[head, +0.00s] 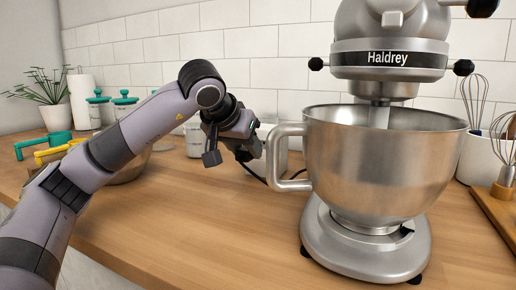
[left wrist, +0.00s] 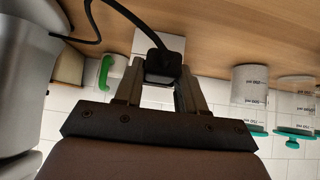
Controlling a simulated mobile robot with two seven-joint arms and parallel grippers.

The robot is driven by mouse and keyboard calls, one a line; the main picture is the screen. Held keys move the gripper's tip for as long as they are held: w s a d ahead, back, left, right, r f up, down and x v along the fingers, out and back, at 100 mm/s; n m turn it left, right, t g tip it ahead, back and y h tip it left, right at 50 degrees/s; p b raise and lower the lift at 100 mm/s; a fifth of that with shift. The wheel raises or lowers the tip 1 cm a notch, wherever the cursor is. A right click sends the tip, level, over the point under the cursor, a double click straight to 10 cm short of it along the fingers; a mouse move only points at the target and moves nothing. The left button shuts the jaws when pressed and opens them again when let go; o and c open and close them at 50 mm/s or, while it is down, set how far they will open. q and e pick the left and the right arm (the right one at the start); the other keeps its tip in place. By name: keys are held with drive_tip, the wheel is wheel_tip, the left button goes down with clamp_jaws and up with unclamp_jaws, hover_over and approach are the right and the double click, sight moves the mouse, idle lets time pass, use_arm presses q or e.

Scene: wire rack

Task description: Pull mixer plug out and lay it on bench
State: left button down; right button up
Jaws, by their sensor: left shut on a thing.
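The silver mixer (head: 385,140) labelled "Haldrey" stands on the wooden bench (head: 200,220). My left gripper (head: 245,151) is left of the mixer bowl, near the tiled wall. In the left wrist view, its two fingers (left wrist: 161,84) are shut on the black plug (left wrist: 163,62). The black cord (left wrist: 125,12) runs from the plug toward the mixer. A white box or plate (left wrist: 149,40) shows right behind the plug. I cannot tell whether the plug is still seated in it. The plug's prongs are hidden. My right gripper is out of view.
The bowl handle (head: 281,158) is close to the right of my gripper. Glass jars with teal lids (head: 125,106), a paper roll and a plant (head: 45,90) stand at the left. A whisk crock (head: 482,150) is at the right. The front bench is clear.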

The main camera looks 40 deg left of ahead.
sight(241, 158)
use_arm(q)
drive_tip(key=shift+s, duration=0.4)
drive_tip(key=shift+d, duration=0.1)
drive_tip(key=shift+s+d+b, duration=0.15)
drive_tip(key=shift+s+d, duration=0.05)
drive_tip(key=shift+s, duration=0.55)
drive_tip(key=shift+s+d+b, duration=0.15)
drive_tip(key=shift+s+d, duration=0.05)
drive_tip(key=shift+s, duration=0.5)
